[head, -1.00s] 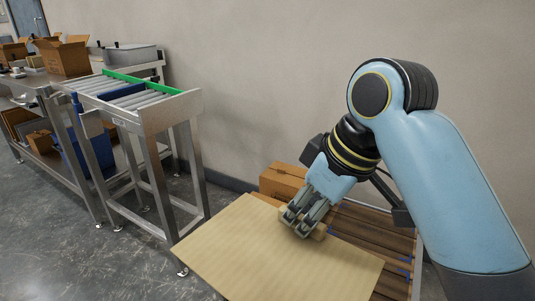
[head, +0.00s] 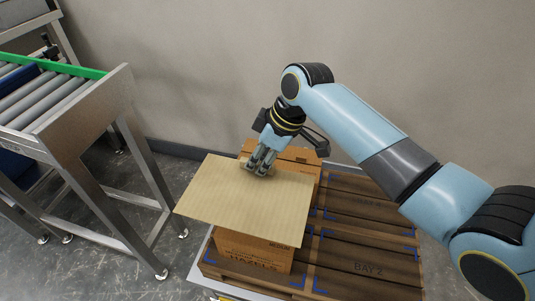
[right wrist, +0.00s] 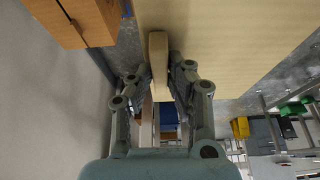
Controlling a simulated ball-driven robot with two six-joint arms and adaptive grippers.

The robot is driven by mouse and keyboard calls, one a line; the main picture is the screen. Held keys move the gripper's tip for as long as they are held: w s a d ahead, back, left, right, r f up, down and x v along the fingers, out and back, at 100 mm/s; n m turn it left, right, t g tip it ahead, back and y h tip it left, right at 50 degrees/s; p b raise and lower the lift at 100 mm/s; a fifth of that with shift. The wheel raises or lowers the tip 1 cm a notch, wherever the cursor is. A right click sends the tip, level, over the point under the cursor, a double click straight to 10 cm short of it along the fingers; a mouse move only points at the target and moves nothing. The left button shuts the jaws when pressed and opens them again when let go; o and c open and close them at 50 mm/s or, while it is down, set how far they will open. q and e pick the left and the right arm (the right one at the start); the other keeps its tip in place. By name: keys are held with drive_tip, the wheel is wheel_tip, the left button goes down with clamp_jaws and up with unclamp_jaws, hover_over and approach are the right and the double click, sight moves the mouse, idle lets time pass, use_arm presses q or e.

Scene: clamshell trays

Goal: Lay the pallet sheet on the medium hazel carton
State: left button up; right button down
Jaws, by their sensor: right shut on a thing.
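The pallet sheet (head: 245,205) is a flat tan panel in the head view. It lies across above the medium hazel carton (head: 255,254), whose printed front shows below the sheet's near edge. The sheet overhangs the carton to the left and hides its top, so I cannot tell whether they touch. My right gripper (head: 262,170) is shut on the pale grip block at the sheet's far edge. The right wrist view shows the fingers (right wrist: 158,68) on either side of this block, beside the sheet (right wrist: 235,40). My left gripper is not in view.
Another brown carton (head: 300,156) stands behind the sheet, near the wall. The slatted pallet (head: 365,240), with blue corner marks and "BAY 2" lettering, is bare to the right. A roller conveyor (head: 75,115) stands at the left, with grey floor between.

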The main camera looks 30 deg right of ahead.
drive_tip(key=f, duration=0.2)
drive_tip(key=d+f+b, duration=0.1)
drive_tip(key=f, duration=0.1)
drive_tip(key=d+f, duration=0.1)
drive_tip(key=f, duration=0.1)
drive_tip(key=shift+d, duration=0.15)
wheel_tip(320, 180, down, 6)
drive_tip(key=b, duration=0.6)
drive_tip(key=shift+r, duration=0.25)
drive_tip(key=c, duration=1.2)
unclamp_jaws()
